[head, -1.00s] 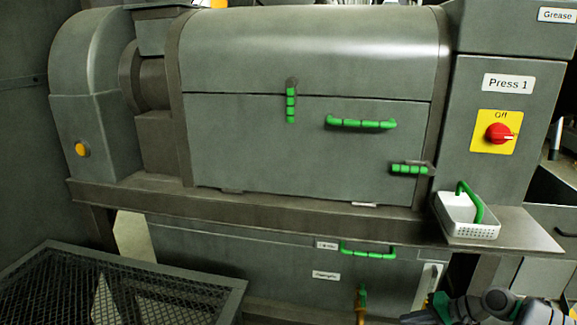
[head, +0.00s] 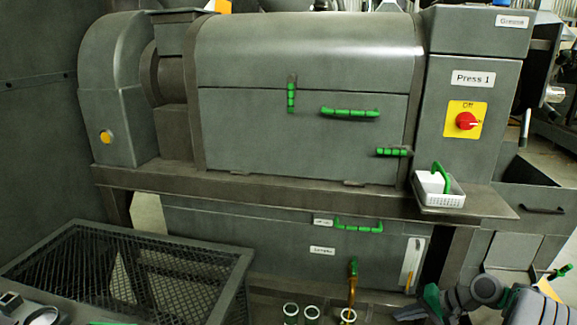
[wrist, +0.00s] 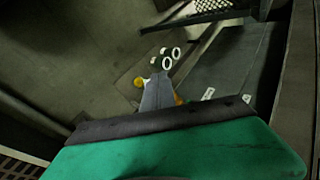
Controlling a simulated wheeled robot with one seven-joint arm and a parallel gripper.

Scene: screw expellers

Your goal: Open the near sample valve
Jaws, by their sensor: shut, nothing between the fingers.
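A tap with a green handle (head: 353,267) and a brass pipe (head: 351,291) sticks out below the lower drawer of Press 1, in the head view; it looks like the sample valve. White-rimmed cups (head: 311,312) stand below it and also show in the wrist view (wrist: 167,62). My gripper (head: 407,314) is low at the right in the head view, right of the tap and apart from it. In the wrist view its grey fingers (wrist: 158,82) are together and empty. Yellow bits show on both sides of them; I cannot tell whether they belong to the tap.
A mesh-topped frame (head: 165,235) stands at the lower left. A red switch (head: 466,121) on a yellow plate reads Off.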

